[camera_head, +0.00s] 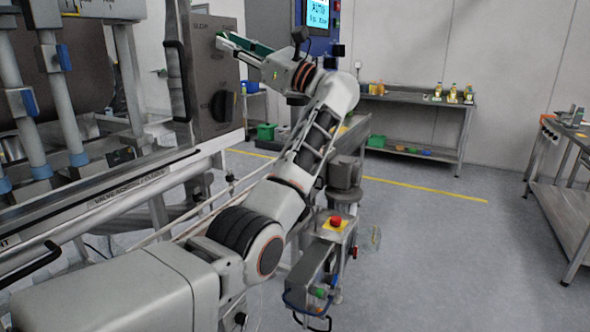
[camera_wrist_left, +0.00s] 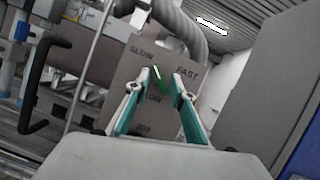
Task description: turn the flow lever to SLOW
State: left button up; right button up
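The grey control panel (camera_head: 208,85) of the filler stands upright at upper left, with a black knob (camera_head: 222,106) low on its face. In the left wrist view the panel (camera_wrist_left: 130,72) reads SLOW at upper left, FAST at upper right and FLOW below. A narrow green bar (camera_wrist_left: 158,76), which looks like the flow lever, shows between these labels, its top tilted toward SLOW. My left gripper (camera_head: 229,46) is at the upper part of the panel. Its teal-padded fingers (camera_wrist_left: 162,78) are apart, one on each side of the bar; I see no clear contact. My right gripper is out of view.
A black bar handle (camera_wrist_left: 34,86) is left of the panel. A blue cabinet with a screen (camera_head: 318,15) stands behind my left wrist. A red button (camera_head: 336,221) tops a unit below my arm.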

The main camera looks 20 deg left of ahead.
pick_arm(q)
jog(key=s+d+f+m+t+h+p, duration=0.3)
jog(key=d+m+t+p, duration=0.6)
jog(key=m, duration=0.8)
jog(key=s+d+f+m+t+h, duration=0.1)
jog(key=d+f+m+t+h, duration=0.2)
jog(key=f+m, duration=0.6)
jog(key=s+d+f+m+t+h+p, duration=0.1)
jog(key=d+f+m+t+h, duration=0.2)
jog(key=f+m+t+h, duration=0.4)
jog(key=d+f+m+t+h+p, duration=0.1)
jog(key=d+f+m+t+h, duration=0.2)
jog(key=f+m+h, duration=0.3)
notch_tip(320, 180, down, 5)
jog(key=m+t, duration=0.1)
jog(key=m, duration=0.7)
jog(key=shift+s+m+t, duration=0.3)
jog(key=shift+s+t, duration=0.1)
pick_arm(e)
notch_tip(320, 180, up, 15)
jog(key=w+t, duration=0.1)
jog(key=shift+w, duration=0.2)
pick_arm(q)
jog(key=shift+r, duration=0.1)
